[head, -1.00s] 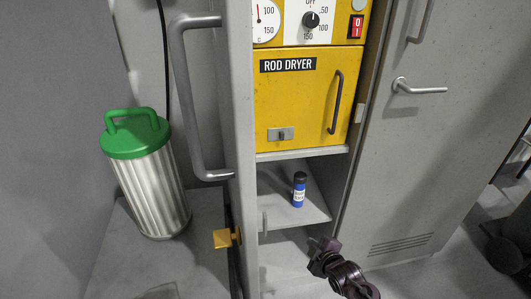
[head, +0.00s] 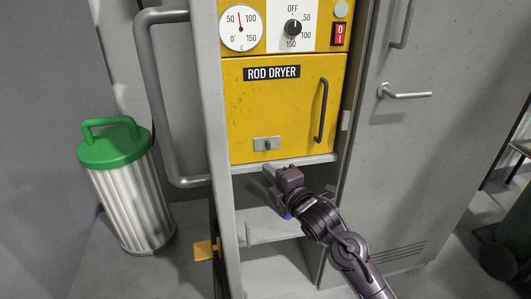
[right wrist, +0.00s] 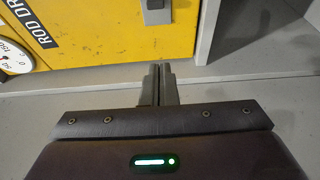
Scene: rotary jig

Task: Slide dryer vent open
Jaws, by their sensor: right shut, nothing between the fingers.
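The yellow rod dryer (head: 285,105) stands on a shelf inside the grey cabinet. Its sliding vent (head: 267,144), a small metal plate with a dark knob, is low on the dryer's front, left of the black handle. The vent also shows at the top of the right wrist view (right wrist: 157,10). My right gripper (head: 269,172) is just below the vent, in front of the shelf edge, apart from the vent. Its fingers (right wrist: 161,72) are shut with nothing between them and point toward the dryer's lower edge. My left gripper is not in view.
The cabinet's grey side with a large bar handle (head: 160,100) stands left of the dryer. A grey door with a lever handle (head: 405,94) is at right. A blue bottle (head: 286,213) on the lower shelf is mostly hidden by my right arm. A green-lidded canister (head: 122,185) stands at left.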

